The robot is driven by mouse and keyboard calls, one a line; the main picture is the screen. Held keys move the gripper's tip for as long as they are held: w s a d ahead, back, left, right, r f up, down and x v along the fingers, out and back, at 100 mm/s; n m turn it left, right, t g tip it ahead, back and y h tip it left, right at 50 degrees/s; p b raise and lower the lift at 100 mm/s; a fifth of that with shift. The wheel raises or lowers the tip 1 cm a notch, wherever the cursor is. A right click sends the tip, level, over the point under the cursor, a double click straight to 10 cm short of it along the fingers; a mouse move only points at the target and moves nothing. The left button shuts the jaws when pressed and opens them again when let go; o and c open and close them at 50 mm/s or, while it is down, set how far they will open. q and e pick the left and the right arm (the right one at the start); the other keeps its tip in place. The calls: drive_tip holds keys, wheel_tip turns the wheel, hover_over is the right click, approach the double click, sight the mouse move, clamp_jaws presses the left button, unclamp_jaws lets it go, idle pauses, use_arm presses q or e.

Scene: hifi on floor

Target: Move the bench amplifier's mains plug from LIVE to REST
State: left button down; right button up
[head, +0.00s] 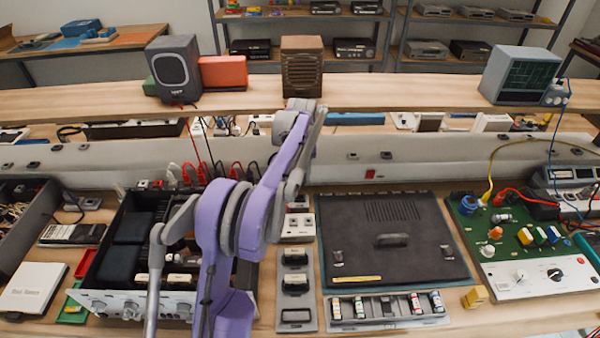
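An open black chassis with a silver knobbed front, which looks like the bench amplifier (128,303), sits on the bench left of centre. My purple arm crosses in front of it and hides its right part. A pale socket strip (297,228) stands just right of my arm, partly hidden by it. A grey strip with dark and pale blocks (295,285) lies in front of it. I cannot make out LIVE or REST labels or pick out the mains plug. My arm reaches up toward the shelf edge; neither gripper's fingers show.
A dark lidded panel (388,240) lies right of the strips, with a tray of small cylinders (388,308) before it. A green circuit board (510,235) with cables is at right. Red and white leads (195,175) rise behind the chassis. A raised wooden shelf (400,92) spans behind.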

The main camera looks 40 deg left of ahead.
sight(300, 185)
use_arm(q)
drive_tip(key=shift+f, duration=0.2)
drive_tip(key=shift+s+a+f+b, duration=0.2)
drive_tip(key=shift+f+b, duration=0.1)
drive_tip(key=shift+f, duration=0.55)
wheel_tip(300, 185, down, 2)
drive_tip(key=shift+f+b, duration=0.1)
drive_tip(key=shift+b, duration=0.55)
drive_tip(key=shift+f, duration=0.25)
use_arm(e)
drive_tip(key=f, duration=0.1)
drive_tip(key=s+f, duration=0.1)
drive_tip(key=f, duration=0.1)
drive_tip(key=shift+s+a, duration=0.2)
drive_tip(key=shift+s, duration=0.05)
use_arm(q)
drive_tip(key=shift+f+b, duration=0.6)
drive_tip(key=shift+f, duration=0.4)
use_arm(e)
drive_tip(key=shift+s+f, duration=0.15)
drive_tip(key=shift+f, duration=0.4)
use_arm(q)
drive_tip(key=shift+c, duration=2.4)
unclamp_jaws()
